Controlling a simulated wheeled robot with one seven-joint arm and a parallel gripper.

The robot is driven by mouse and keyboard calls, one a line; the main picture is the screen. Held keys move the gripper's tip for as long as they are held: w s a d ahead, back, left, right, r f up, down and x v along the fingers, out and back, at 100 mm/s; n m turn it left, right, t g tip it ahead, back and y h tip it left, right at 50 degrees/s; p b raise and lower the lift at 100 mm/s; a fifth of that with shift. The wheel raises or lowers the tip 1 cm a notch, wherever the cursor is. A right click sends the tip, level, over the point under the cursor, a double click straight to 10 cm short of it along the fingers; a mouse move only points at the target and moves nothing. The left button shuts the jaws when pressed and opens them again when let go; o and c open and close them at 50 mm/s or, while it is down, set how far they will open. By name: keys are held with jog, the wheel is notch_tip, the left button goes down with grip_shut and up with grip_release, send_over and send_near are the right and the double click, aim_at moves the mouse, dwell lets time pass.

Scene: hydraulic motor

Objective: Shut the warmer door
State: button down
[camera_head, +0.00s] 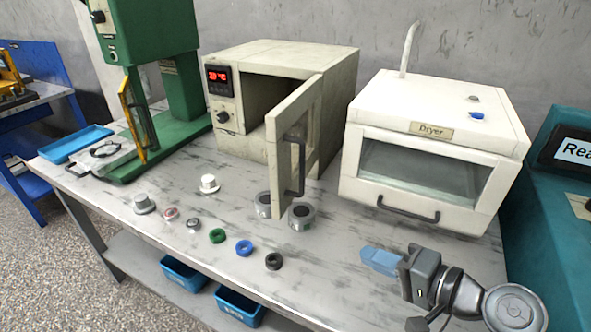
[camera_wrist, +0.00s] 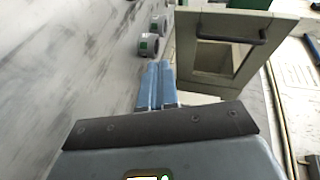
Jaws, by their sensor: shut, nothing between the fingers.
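The warmer (camera_head: 232,120) is a cream box with a red display and a knob, at the back middle of the table in the head view. Its door (camera_head: 290,150) stands wide open, hinged on the right side and swung out toward the front, with a dark bar handle (camera_head: 296,165). The door with its window also shows in the wrist view (camera_wrist: 187,50). My gripper (camera_head: 365,257) is at the right front of the table, below the dryer, apart from the door. Its blue fingers (camera_wrist: 157,85) are together and empty.
A dryer (camera_head: 430,150) with a closed front stands right of the warmer. Two grey cups (camera_head: 301,216) sit by the door's lower edge. Several rings and caps (camera_head: 243,248) lie along the front. A green press (camera_head: 175,90) stands at left.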

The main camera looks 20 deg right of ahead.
jog(key=w+r+y+b, duration=0.1)
jog(key=w+r+y, duration=0.2)
jog(key=w+r, duration=0.15)
jog(key=n+g+y+b, duration=0.1)
jog(key=n+g+y, duration=0.1)
jog(key=n+y, duration=0.15)
send_near(279, 162)
jog(key=shift+m+y, duration=0.25)
jog(key=shift+m, duration=0.2)
jog(key=p+x, duration=0.2)
jog(key=x, duration=0.4)
jog(key=shift+w+a+f, duration=0.2)
jog(key=shift+w+a, duration=0.05)
jog(key=shift+w, duration=0.1)
jog(key=shift+a, duration=0.1)
